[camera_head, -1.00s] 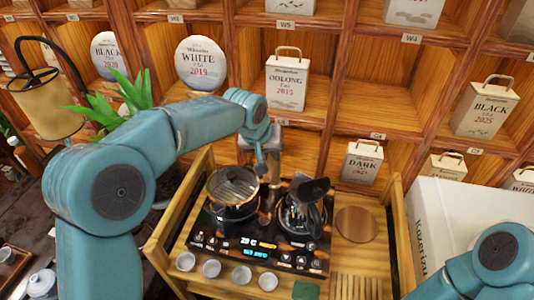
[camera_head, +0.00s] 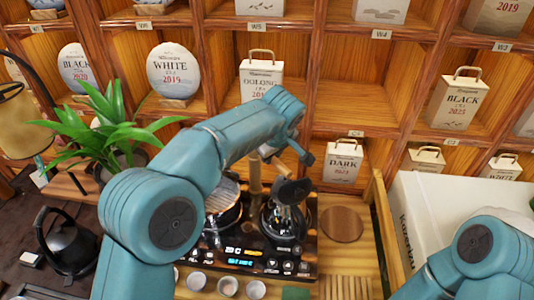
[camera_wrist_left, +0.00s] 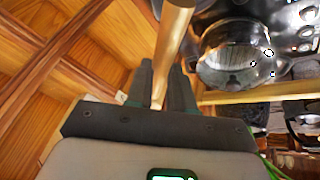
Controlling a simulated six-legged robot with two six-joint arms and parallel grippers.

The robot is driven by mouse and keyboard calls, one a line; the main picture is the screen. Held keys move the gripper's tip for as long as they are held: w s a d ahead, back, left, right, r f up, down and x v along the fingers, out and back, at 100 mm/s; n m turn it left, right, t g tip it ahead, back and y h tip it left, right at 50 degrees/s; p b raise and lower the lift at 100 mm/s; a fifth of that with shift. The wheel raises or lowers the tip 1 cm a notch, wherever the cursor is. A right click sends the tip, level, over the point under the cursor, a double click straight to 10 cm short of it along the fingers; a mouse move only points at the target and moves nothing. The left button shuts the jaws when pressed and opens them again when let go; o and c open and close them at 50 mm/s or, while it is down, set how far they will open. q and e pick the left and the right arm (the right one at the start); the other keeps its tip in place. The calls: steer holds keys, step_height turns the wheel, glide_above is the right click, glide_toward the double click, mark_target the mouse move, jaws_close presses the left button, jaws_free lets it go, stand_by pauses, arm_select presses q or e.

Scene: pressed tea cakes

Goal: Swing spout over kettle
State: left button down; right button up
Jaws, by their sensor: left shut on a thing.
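In the left wrist view, my left gripper (camera_wrist_left: 160,85) is shut on a golden rod-like spout (camera_wrist_left: 172,40). In the head view a golden post (camera_head: 254,178) rises behind the stove; my left arm hides part of this area, and I cannot make out the fingertips. A glass kettle (camera_head: 283,222) with a black handle stands on the right burner. A round glass vessel (camera_wrist_left: 232,52) shows right of the spout in the wrist view, apart from it. My right arm shows at lower right; its gripper is out of frame.
A vessel with a ribbed top (camera_head: 222,196) stands on the left burner, partly behind my arm. Small cups (camera_head: 228,286) line the front. A black kettle (camera_head: 68,240) and a plant (camera_head: 115,135) are at left. Shelves of tea packages stand behind. A white box (camera_head: 415,215) is at right.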

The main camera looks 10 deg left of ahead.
arm_select(q)
steer(key=shift+w+d+r+n, duration=0.1)
steer(key=shift+w+d+n, duration=0.1)
steer(key=shift+n, duration=0.1)
steer(key=c, duration=1)
jaws_free()
steer(key=shift+a, duration=0.1)
steer(key=v, duration=1.6)
steer(key=shift+r, duration=0.1)
